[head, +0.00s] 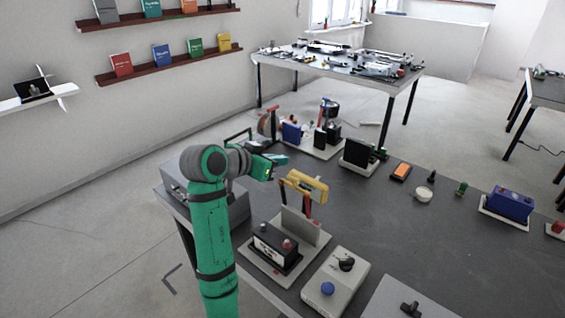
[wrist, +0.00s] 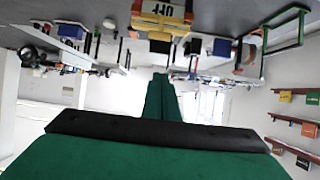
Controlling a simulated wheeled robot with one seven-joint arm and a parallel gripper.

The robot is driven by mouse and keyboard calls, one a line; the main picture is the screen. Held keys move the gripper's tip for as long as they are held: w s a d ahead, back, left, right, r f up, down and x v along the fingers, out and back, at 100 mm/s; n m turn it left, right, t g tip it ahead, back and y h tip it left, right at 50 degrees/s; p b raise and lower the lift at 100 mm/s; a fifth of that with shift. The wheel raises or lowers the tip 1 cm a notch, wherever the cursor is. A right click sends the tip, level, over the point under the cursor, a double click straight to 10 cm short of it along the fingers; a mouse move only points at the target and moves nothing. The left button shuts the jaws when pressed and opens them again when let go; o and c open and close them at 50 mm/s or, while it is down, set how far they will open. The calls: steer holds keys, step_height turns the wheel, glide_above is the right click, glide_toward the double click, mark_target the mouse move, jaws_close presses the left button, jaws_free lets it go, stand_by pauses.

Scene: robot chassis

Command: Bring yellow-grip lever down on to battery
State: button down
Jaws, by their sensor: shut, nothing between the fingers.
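The lever's yellow grip (head: 307,190) stands raised on red arms above an upright grey panel, apart from the battery. The black battery (head: 270,246), with a red terminal on top, sits on a pale base in front of the panel. My gripper (head: 278,160) is shut and empty, just behind and left of the yellow grip and a little higher, with a small gap seeming to lie between them. In the wrist view, which is upside down, the shut green fingers (wrist: 163,82) point toward the room, and a yellow part (wrist: 160,35) that looks like the grip shows above them.
A grey box with a blue knob (head: 335,287) stands right of the battery. A grey case (head: 232,203) lies behind my arm. Blue and black devices (head: 300,135) stand at the table's far edge.

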mark_target(292, 178)
steer(key=w+d+f, duration=0.1)
steer(key=f, duration=0.1)
steer(key=w+d+f, duration=0.1)
steer(key=f, duration=0.1)
steer(key=w+d+f, duration=0.1)
steer(key=w+d, duration=0.1)
steer(key=shift+f, duration=0.4)
steer(key=shift+s+a+f, duration=0.1)
steer(key=shift+s+f, duration=0.05)
steer(key=shift+f, duration=0.15)
steer(key=shift+s+a+f, duration=0.15)
steer(key=shift+s+f, duration=0.05)
